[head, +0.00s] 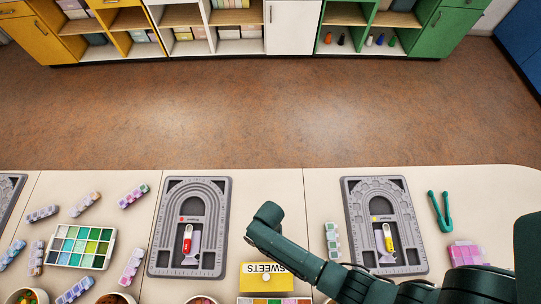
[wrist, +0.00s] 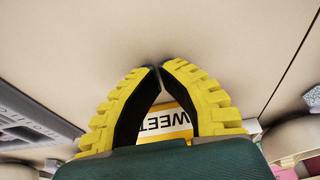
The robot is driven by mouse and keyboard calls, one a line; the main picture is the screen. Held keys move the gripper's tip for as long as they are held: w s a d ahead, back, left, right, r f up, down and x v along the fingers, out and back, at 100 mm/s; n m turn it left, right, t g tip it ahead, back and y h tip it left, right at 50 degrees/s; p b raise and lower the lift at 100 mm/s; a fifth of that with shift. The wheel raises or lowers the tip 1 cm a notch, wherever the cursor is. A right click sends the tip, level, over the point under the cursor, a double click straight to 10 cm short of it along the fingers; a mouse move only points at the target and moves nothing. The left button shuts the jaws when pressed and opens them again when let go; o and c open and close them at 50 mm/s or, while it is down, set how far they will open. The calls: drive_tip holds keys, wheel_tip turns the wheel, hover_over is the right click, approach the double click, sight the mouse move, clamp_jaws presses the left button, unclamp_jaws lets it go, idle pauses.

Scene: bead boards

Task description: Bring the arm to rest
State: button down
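My dark green arm (head: 300,262) reaches in from the right in the head view, over the table between the two grey bead boards. My gripper (wrist: 160,66) shows in the wrist view as two yellow ridged fingers with dark inner pads. Its tips meet, and nothing is seen held between them. The gripper is hidden in the head view. The yellow SWEETS box (head: 262,284) lies beside the arm; in the wrist view part of the box (wrist: 165,112) shows through the gap behind the fingertips.
A left bead board (head: 158,256) holds a red-marked item; a right bead board (head: 356,240) holds a yellow-marked one. Green tweezers (head: 440,211), a pink bead case (head: 466,254) and a colour-filled tray (head: 58,246) lie around. Bare table (head: 270,185) shows beyond the arm.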

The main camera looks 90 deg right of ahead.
drive_tip(key=p+v, duration=0.1)
drive_tip(key=v, duration=0.8)
drive_tip(key=shift+r, duration=0.45)
